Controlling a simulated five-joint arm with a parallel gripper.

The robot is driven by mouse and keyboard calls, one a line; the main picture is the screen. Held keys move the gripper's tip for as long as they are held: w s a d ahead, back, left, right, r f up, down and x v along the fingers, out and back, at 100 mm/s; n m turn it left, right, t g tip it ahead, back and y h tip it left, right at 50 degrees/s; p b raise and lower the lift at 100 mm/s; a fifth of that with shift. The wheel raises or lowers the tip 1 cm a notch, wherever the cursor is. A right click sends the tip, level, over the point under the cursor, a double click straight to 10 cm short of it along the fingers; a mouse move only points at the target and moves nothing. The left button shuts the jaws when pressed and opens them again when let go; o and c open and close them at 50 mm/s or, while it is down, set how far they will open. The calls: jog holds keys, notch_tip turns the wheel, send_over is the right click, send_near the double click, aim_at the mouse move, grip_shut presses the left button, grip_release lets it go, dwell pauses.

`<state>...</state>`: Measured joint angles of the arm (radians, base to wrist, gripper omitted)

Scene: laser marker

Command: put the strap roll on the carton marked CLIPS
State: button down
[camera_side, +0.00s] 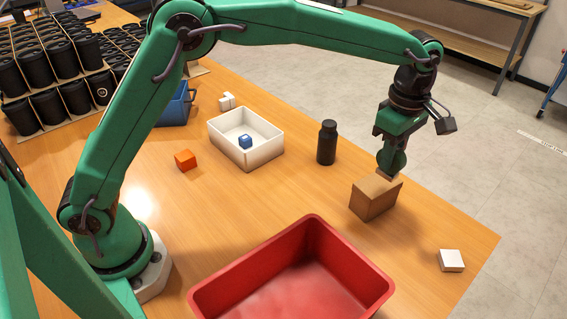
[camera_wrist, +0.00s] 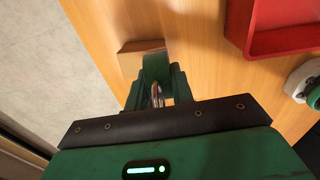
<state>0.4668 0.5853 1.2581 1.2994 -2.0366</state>
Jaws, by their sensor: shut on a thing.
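A plain brown carton (camera_side: 371,200) stands on the table near its right edge; no CLIPS marking can be read on the faces I see. It also shows in the wrist view (camera_wrist: 128,62), partly covered by my fingers. My gripper (camera_side: 388,173) points down at the carton's top, and I cannot tell whether it touches. It also shows in the wrist view (camera_wrist: 156,75). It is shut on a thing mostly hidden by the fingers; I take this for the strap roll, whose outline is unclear. No strap roll shows elsewhere.
A red bin (camera_side: 240,279) stands in front, left of the carton. A black bottle (camera_side: 327,143) stands behind. An orange block (camera_side: 186,159) lies farther left, and a small white box (camera_side: 451,260) near the table's right corner.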

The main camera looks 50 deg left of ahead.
jog(key=shift+w+a+f, duration=0.6)
jog(key=shift+w+f, duration=0.15)
jog(key=shift+f, duration=0.5)
jog(key=shift+w+a+f, duration=0.55)
jog(key=shift+w+f, duration=0.25)
jog(key=shift+f, duration=0.45)
jog(key=shift+w+a+f, duration=0.6)
jog(key=shift+w+f, duration=0.15)
jog(key=shift+f, duration=0.5)
jog(key=shift+f, duration=0.2)
jog(key=c, duration=1.2)
grip_release()
jog(key=shift+r, duration=0.15)
notch_tip(320, 180, up, 12)
jog(key=shift+a+r, duration=0.1)
